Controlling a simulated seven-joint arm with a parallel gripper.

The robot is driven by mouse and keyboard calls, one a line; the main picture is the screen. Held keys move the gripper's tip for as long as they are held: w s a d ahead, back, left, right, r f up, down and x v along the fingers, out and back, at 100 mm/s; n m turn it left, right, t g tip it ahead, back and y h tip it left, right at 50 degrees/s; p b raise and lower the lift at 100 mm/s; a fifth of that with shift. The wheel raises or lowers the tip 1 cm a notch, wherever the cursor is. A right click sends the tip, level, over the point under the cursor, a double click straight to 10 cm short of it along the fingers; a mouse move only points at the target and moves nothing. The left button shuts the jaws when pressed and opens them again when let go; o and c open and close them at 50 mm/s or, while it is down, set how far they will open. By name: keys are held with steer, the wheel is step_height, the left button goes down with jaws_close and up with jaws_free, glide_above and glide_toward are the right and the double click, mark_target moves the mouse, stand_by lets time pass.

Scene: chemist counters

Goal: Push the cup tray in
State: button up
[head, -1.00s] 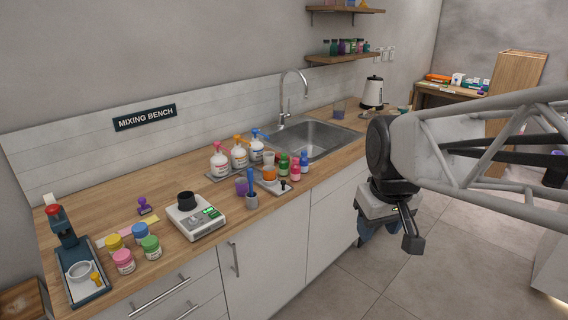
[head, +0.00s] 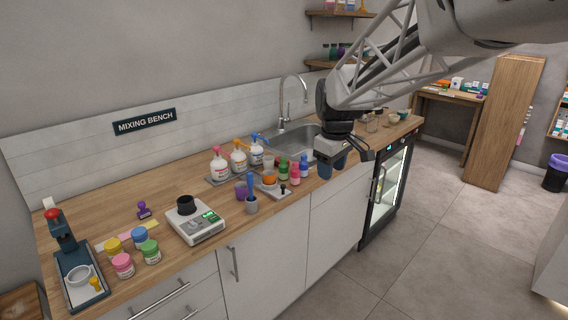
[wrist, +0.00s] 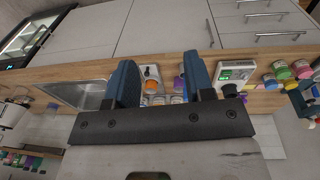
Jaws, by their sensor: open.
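A small pale tray (head: 277,192), which looks like the cup tray, lies at the counter's front edge. It carries an orange cup (head: 269,177) and has a small dark knob (head: 284,188) at its front. A pale cup (head: 268,162) stands just behind. In the wrist view my gripper (wrist: 160,62) is open, with blue fingers spread. The tray (wrist: 150,71) and orange cup (wrist: 150,85) show between the fingers, with nothing held.
Pump bottles (head: 239,158) stand behind the tray. A purple cup (head: 242,189) and a grey holder with a blue tool (head: 251,204) stand to its left; small green and pink bottles (head: 295,173) are on its right. The sink (head: 295,140) is behind. The floor in front is clear.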

steer(key=w+a+f+n, duration=0.2)
steer(key=w+a+f, duration=0.1)
steer(key=w, duration=0.5)
steer(key=w+a+f+n, duration=0.2)
steer(key=w+a, duration=0.1)
steer(key=w, duration=0.4)
steer(key=n+g, duration=0.1)
steer(key=n, duration=0.4)
glide_above(283, 185)
steer(key=f, duration=0.9)
steer(key=shift+s+d+f, duration=0.15)
steer(key=shift+s, duration=0.05)
steer(key=shift+w+f, duration=0.3)
steer(key=shift+w, duration=0.05)
steer(key=shift+f, duration=0.1)
steer(key=shift+f, duration=3.8)
jaws_close()
